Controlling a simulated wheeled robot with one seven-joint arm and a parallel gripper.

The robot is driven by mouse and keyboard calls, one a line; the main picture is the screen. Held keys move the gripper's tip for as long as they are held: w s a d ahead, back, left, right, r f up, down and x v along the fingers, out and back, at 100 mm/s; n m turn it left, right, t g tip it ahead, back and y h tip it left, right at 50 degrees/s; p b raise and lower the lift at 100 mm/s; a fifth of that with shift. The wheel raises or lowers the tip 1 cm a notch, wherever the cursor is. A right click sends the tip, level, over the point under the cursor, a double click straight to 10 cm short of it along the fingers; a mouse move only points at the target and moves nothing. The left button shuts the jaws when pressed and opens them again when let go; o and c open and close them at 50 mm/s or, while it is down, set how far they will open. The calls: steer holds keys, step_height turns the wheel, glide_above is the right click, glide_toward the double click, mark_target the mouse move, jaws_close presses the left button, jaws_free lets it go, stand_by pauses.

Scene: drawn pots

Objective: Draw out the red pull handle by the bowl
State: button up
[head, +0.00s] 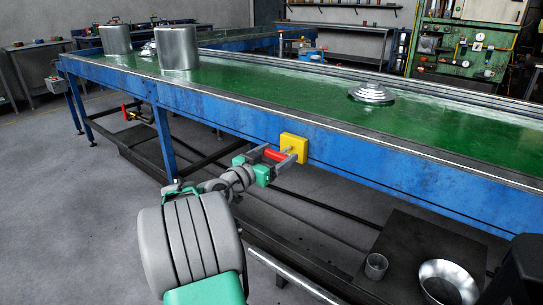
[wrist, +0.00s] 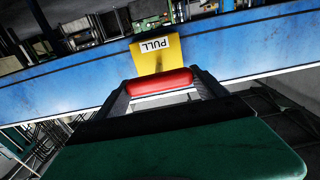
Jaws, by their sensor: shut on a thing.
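The red pull handle (head: 274,155) is a short red bar in front of a yellow block (head: 294,145) on the blue side of the conveyor table. In the wrist view the red bar (wrist: 160,82) lies across between my two fingers, below the yellow plate (wrist: 160,55) marked PULL. My gripper (head: 280,156) is shut on the red bar, one finger at each end. A shiny metal bowl (head: 450,282) stands on a dark low platform at lower right, well apart from the handle.
A metal cup (head: 376,265) stands beside the bowl. The green belt (head: 275,82) carries a round metal lid (head: 372,93) and large metal pots (head: 179,47). The grey floor at left is clear.

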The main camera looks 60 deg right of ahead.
steer(key=shift+f, duration=0.1)
steer(key=o, duration=2)
steer(key=shift+a, duration=0.1)
steer(key=shift+a, duration=0.1)
steer(key=v, duration=0.7)
steer(key=shift+a+p, duration=0.3)
steer(key=shift+p, duration=0.05)
